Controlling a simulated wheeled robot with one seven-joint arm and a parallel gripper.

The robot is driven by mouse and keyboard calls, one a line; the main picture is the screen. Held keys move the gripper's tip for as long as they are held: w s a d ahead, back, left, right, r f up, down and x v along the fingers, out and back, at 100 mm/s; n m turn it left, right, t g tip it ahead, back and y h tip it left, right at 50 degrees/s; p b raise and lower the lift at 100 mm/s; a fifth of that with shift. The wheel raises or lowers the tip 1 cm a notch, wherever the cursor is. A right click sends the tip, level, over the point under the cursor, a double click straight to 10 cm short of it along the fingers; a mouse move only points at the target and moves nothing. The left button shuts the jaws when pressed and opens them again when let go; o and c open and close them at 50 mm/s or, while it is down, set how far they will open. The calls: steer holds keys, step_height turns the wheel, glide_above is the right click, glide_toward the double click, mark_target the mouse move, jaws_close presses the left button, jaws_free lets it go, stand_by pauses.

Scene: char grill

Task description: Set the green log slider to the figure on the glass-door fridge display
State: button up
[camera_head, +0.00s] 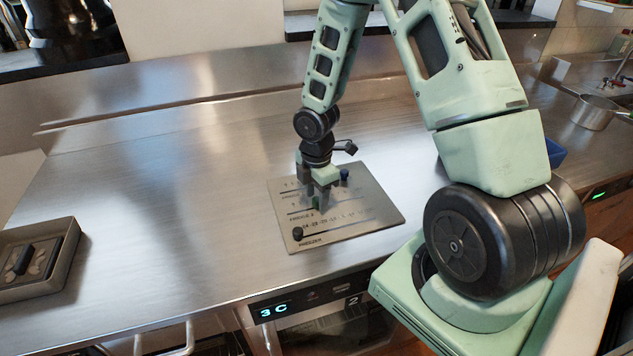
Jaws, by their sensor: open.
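A grey metal slider panel (372,213) lies on the steel counter, with several marked rows. A green slider knob (316,203) sits toward its left side, partly hidden by my gripper. My gripper (318,202) points down over it, open; its fingers are beside the green knob, and I cannot tell whether they touch it. A blue knob (344,174) stands in the far row and a black knob (297,233) in the near row marked FREEZER. A lit display (273,311) on the counter front reads "3 C". The door below it is only partly visible.
A metal tray with a dark-handled item (22,262) sits at the left edge. A pot (592,112) stands at the far right. A small green display (598,195) at right is too small to read. The counter left of the panel is clear.

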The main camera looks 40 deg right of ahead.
mark_target(317, 199)
step_height(317, 199, up, 17)
steer(key=shift+r+p, duration=0.15)
steer(key=shift+p, duration=0.3)
stand_by(0.4)
steer(key=s+a+m+b, duration=0.1)
steer(key=s+a+m, duration=0.3)
steer(key=s+a, duration=0.6)
steer(key=s+a+m+b, duration=0.2)
steer(key=s+a+m, duration=0.2)
steer(key=s+a, duration=0.6)
steer(key=a, duration=0.5)
steer(key=shift+s+a+m+y, duration=0.15)
steer(key=shift+a+m+y, duration=0.05)
steer(key=shift+m+y, duration=0.1)
steer(key=shift+r, duration=0.1)
